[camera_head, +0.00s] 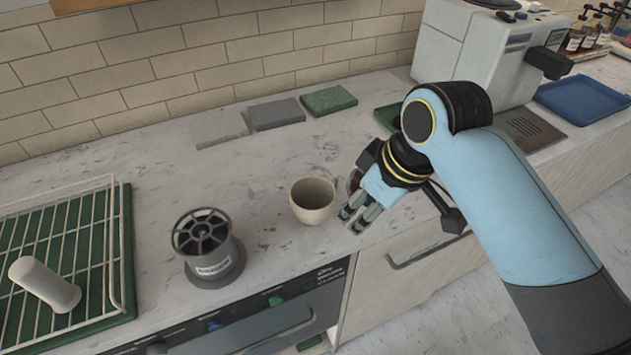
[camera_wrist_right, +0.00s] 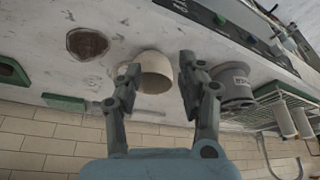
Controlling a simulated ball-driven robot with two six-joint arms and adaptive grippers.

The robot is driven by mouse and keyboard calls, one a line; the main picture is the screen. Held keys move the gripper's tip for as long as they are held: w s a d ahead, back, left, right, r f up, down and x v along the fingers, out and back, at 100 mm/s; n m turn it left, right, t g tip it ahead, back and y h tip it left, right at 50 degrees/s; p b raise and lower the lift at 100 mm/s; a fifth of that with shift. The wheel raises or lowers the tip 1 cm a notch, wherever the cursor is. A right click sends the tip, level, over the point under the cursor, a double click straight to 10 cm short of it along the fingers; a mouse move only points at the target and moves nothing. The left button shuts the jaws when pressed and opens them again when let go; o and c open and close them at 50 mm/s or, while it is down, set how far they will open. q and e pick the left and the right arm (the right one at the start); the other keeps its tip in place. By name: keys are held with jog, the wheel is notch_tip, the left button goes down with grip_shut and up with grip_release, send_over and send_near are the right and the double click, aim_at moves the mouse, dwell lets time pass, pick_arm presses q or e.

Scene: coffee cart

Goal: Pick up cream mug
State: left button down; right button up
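The cream mug (camera_head: 313,203) stands upright on the marble counter, near its front edge. My right gripper (camera_head: 358,217) is just to the right of it in the head view, with a small gap between them. In the right wrist view the mug (camera_wrist_right: 155,73) shows between the tips of the two spread fingers of the right gripper (camera_wrist_right: 157,80). The fingers are open and I see no grip on the mug. My left gripper is not in view.
A grey slotted canister (camera_head: 210,255) stands left of the mug. A wire rack (camera_head: 118,240) with a white cylinder (camera_head: 45,284) is further left. A brown round patch (camera_wrist_right: 87,43) lies near the mug. Flat blocks (camera_head: 276,113) lie along the wall; a coffee machine (camera_head: 462,55) stands behind.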

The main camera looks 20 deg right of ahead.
jog(key=n+y, duration=0.1)
jog(key=n, duration=0.1)
send_near(299, 217)
jog(key=shift+d+p+x, duration=0.2)
jog(key=shift+p+x, duration=0.6)
jog(key=shift+x, duration=3.15)
jog(key=shift+w, duration=0.1)
grip_shut()
